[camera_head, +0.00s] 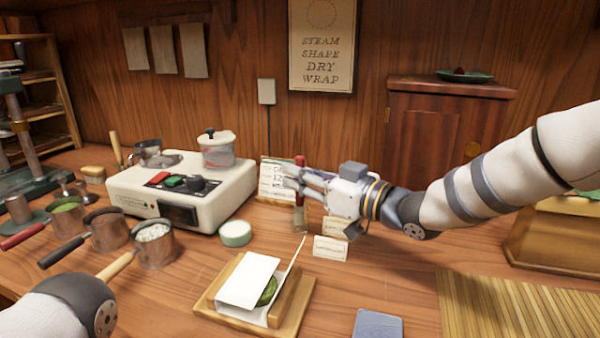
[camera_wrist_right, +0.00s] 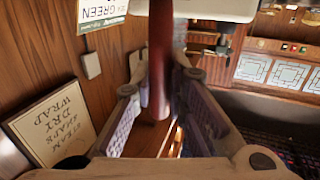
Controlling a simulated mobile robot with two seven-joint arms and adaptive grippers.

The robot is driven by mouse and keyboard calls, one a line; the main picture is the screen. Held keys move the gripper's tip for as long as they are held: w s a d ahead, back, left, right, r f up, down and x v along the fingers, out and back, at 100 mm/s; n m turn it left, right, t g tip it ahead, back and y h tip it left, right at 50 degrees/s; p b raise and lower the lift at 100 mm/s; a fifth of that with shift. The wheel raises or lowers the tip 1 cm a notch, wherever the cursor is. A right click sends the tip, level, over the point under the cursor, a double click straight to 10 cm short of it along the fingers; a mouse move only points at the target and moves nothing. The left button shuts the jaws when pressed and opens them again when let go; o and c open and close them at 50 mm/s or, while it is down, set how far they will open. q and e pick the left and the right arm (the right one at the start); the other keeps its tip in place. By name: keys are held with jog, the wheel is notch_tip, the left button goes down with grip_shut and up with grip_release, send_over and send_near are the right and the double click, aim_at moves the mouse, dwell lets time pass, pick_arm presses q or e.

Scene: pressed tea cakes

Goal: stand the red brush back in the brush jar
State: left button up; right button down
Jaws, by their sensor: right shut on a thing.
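The red brush (camera_head: 300,160) stands roughly upright in the fingers of my right gripper (camera_head: 295,180). Its dark red handle (camera_wrist_right: 158,60) runs between the two finger pads of the right gripper (camera_wrist_right: 155,115) in the right wrist view. The right gripper is shut on it, behind the small label cards in the head view. The brush's lower part shows below the fingers, close above the table; I cannot tell whether its end touches anything. I cannot make out the brush jar clearly. Of my left side only an arm link shows at the lower left; its gripper is out of view.
A white heater unit (camera_head: 231,197) with a lidded pot stands to the left. A printed card (camera_head: 270,182) is close behind the gripper. Two small label cards (camera_head: 330,248) stand in front. A wooden tray (camera_head: 290,320) and a slatted mat (camera_head: 515,305) lie nearer.

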jog(key=shift+f, duration=0.45)
dwell(0.3)
jog(key=c, duration=1.5)
grip_release()
jog(key=shift+d, duration=0.1)
jog(key=v, duration=1.2)
